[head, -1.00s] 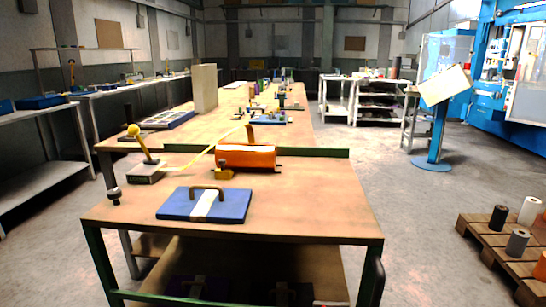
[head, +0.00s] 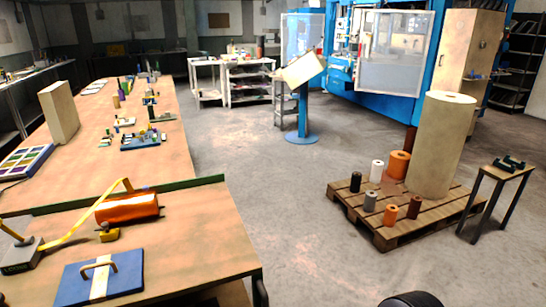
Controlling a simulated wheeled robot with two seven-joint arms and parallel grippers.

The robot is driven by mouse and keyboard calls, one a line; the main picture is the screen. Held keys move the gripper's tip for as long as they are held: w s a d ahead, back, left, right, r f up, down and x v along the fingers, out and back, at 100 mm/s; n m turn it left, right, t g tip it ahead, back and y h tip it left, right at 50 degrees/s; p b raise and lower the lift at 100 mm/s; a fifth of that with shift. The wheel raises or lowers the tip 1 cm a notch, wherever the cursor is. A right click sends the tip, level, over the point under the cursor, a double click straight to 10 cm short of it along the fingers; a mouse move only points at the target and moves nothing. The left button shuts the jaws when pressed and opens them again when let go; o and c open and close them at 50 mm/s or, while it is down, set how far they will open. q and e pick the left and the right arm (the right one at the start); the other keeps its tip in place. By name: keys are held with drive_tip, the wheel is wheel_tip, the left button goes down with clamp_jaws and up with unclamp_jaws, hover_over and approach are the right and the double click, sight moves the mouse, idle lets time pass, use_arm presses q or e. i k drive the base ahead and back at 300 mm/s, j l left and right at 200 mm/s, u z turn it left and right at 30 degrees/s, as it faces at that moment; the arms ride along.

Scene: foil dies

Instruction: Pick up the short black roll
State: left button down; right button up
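The short black roll (head: 356,182) stands upright on the back left part of a wooden pallet (head: 387,239) on the floor, right of centre in the head view. A short white roll (head: 377,171) stands to its right, and a grey roll (head: 370,201) stands in front of it. Neither of my grippers is in view, and nothing is touching the black roll.
Orange, brown and a tall cream roll (head: 440,145) also stand on the pallet. A small stand (head: 506,172) is right of it. The workbench (head: 205,245) fills the left side. Bare floor lies between bench and pallet. A dark rounded shape at the bottom edge is unclear.

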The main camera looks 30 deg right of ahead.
sight(356, 179)
drive_tip(key=z, duration=1.75)
